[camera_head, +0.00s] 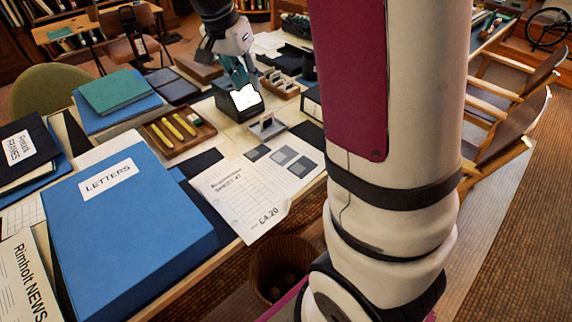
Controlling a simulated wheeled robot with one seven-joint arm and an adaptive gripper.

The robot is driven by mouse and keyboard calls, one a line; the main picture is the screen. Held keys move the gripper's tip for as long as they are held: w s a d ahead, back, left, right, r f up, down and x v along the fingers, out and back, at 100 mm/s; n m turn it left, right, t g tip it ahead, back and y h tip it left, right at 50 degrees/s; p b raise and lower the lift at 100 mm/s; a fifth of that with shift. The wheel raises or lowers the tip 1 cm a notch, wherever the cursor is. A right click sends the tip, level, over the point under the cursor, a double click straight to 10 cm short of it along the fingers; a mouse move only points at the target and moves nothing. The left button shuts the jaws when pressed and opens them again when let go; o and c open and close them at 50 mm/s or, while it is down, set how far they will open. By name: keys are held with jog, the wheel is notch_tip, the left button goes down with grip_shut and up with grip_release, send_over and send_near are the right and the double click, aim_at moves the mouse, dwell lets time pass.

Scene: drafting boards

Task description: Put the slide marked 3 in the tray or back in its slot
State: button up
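My gripper (243,80) points down over a small black box (228,104) with a bright white face (246,98) on the drafting table. The fingertips overlap the top of the white face, so I cannot tell whether they touch it or hold a slide. A small grey slotted holder (267,126) stands just in front of the box, with upright pieces in it. A wooden rack (281,84) with small pieces stands behind to the right. No number 3 is readable, so I cannot pick out that slide. A wooden tray (205,131) holding yellow sticks lies to the left.
A large blue LETTERS box (125,235) fills the table's front left. Blue and green folders (115,92) lie at the back left. My arm's pale links cover the right middle; wooden chairs (510,105) stand beyond.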

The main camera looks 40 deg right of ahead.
jog(key=s+a+r+n+y, duration=0.1)
jog(key=s+a+r+n, duration=0.25)
jog(key=s, duration=0.55)
jog(key=s+a+r+n+y, duration=0.1)
jog(key=s+a+r+n, duration=0.1)
jog(key=s+a+n, duration=0.45)
jog(key=s+a+f+n, duration=0.1)
jog(key=s+a+n, duration=0.1)
jog(key=s, duration=0.5)
jog(key=s+a+f+n+t+y, duration=0.1)
jog(key=s+a+n, duration=0.1)
jog(key=s, duration=0.6)
jog(key=shift+a+f+y, duration=0.15)
jog(key=shift+f+y, duration=0.15)
jog(key=shift+f, duration=0.1)
notch_tip(320, 180, up, 14)
jog(key=t+p, duration=0.2)
jog(key=p, duration=1)
jog(key=shift+d+t, duration=0.2)
jog(key=shift+t, duration=0.1)
